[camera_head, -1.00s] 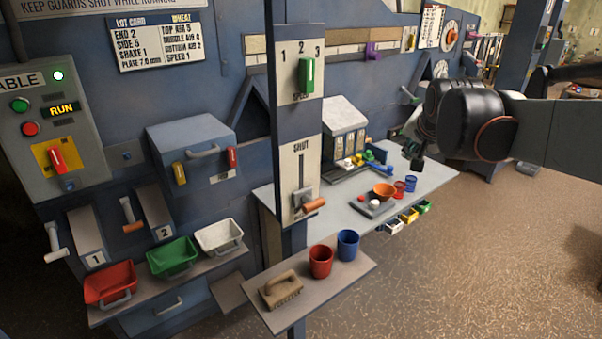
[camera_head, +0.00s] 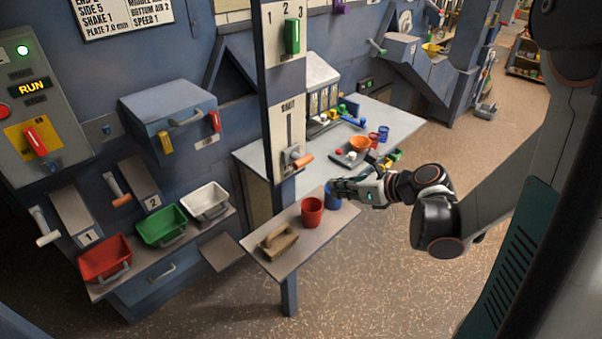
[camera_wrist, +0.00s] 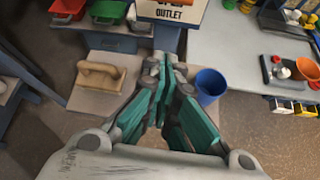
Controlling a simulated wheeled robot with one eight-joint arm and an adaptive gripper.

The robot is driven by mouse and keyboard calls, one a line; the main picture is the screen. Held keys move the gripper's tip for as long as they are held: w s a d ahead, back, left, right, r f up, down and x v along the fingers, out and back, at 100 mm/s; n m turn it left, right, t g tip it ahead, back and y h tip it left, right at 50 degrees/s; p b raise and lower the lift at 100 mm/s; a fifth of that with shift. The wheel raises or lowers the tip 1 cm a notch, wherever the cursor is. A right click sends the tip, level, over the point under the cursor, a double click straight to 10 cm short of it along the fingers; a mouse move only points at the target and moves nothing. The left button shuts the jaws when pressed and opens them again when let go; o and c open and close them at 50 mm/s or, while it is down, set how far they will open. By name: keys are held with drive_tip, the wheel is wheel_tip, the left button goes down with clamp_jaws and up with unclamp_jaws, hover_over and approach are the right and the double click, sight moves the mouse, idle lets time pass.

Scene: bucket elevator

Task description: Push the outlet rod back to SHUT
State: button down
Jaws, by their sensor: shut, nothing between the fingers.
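The outlet rod (camera_head: 302,160) has an orange grip and sits at the low end of a vertical slot. Its pale plate (camera_head: 289,135) on the blue post reads SHUT at the top. My gripper (camera_head: 336,187) is shut and empty, below and to the right of the rod, in front of the blue cup (camera_head: 331,200). In the wrist view, my gripper (camera_wrist: 165,62) points toward the OUTLET label (camera_wrist: 173,12).
A grey table (camera_head: 395,118) with a bowl (camera_head: 359,143) stands behind. Red, green and white bins line the left.

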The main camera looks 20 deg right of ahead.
sight(298, 158)
drive_tip(key=shift+s+a+m, duration=0.25)
drive_tip(key=shift+a+m, duration=0.05)
drive_tip(key=b+x, duration=0.3)
drive_tip(key=x, duration=0.7)
drive_tip(key=shift+w+r+p, duration=0.2)
drive_tip(key=shift+w+r, duration=0.05)
drive_tip(key=shift+r, duration=0.8)
drive_tip(key=shift+w+r+p, duration=0.15)
drive_tip(key=shift+w+r, duration=0.1)
drive_tip(key=shift+r, duration=0.8)
